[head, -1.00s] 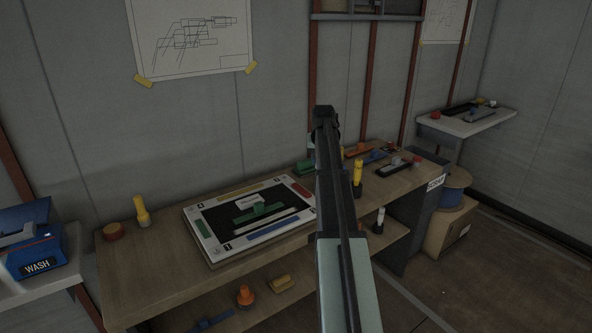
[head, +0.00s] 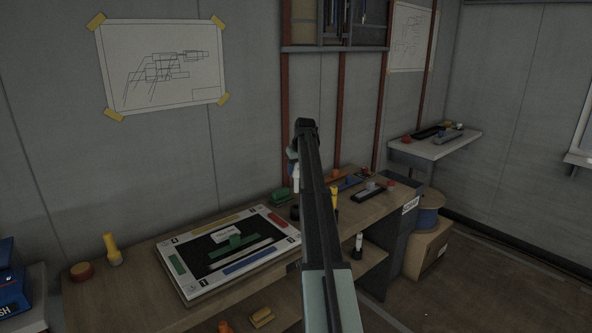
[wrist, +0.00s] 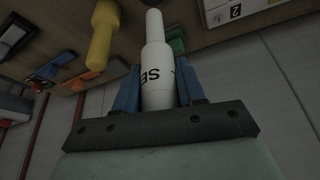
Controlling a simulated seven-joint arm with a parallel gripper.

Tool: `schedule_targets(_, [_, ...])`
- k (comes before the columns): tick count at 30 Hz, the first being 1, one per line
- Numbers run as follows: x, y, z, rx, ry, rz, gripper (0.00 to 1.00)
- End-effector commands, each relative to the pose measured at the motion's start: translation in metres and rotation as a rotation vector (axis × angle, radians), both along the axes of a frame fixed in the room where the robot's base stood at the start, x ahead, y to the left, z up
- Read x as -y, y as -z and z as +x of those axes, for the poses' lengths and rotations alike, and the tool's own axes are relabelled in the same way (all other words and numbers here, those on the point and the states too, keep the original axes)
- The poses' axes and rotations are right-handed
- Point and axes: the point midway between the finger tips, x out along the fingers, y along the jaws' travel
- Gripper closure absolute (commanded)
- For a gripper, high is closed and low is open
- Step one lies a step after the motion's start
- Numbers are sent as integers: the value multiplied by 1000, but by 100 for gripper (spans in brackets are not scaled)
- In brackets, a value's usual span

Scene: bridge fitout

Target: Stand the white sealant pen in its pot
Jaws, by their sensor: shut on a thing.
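The white sealant pen (wrist: 156,65) is between the blue fingers of my gripper (wrist: 157,88) in the wrist view. Dark letters "SE" show on its body and its narrow end points away from the gripper. In the head view the pen (head: 296,180) hangs roughly upright below my gripper (head: 294,158), above the bench, partly hidden by my arm. A small dark round thing (head: 295,212), perhaps the pot, stands on the bench just below the pen. My arm hides part of it, and I cannot tell whether it is empty.
A yellow pen-like thing (head: 334,194) stands right of my arm. A framed board (head: 180,281) with coloured bars lies left on the bench. A yellow torch-like thing (head: 112,250) stands at the far left. A white-topped bottle (head: 359,243) is on the lower shelf.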

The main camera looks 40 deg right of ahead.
Motion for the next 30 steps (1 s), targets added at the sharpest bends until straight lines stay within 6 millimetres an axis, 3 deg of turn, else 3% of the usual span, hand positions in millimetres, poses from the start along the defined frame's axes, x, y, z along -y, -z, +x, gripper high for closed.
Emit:
schedule_targets(11, [0,6,-1,0,1,-1,91])
schedule_targets(30, [0,58,-1,0,1,-1,91])
